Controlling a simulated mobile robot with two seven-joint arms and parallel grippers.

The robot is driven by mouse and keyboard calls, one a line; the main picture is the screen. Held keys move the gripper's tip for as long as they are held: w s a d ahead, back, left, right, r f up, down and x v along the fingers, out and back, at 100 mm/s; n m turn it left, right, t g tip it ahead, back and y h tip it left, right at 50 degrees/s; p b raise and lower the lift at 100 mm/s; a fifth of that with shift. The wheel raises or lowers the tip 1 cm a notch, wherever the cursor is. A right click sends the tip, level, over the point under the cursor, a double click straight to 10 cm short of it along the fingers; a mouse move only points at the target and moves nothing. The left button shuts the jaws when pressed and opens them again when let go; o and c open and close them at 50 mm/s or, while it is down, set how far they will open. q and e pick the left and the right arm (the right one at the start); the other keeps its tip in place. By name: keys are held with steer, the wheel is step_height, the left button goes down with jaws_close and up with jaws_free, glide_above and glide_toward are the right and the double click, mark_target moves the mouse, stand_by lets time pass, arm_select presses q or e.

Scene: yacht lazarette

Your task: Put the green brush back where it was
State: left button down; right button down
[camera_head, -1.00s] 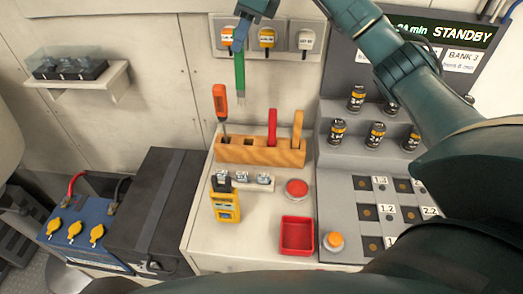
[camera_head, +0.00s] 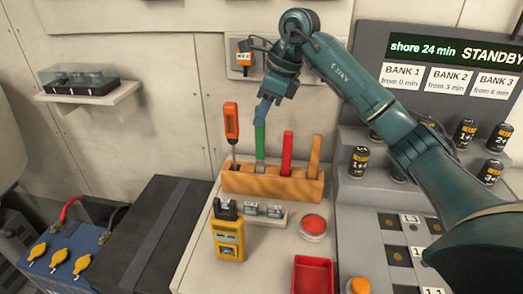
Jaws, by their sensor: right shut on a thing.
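The green brush (camera_head: 260,141) is upright, its lower end at the wooden rack (camera_head: 272,187), between the orange screwdriver (camera_head: 231,123) and the red-handled tool (camera_head: 287,152). My right gripper (camera_head: 264,108) is shut on the top of the green brush from above. Its fingers point down. I cannot tell how deep the brush sits in its slot, as its lower end is hidden by the rack. My left gripper is not in view.
A tan-handled tool (camera_head: 314,154) stands at the rack's right end. In front are a yellow meter (camera_head: 228,239), a red button (camera_head: 314,226) and a red tray (camera_head: 313,263). Cylindrical batteries (camera_head: 359,161) stand on the grey stepped panel at right.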

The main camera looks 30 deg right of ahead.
glide_above(262, 159)
steer(key=f, duration=0.5)
steer(key=shift+w+d+f, duration=0.1)
steer(key=shift+w+d, duration=0.05)
steer(key=shift+w, duration=0.15)
steer(key=shift+f, duration=0.15)
steer(key=shift+f, duration=0.2)
steer(key=c, duration=1.4)
jaws_free()
steer(key=shift+r, duration=0.25)
steer(key=v, duration=1.2)
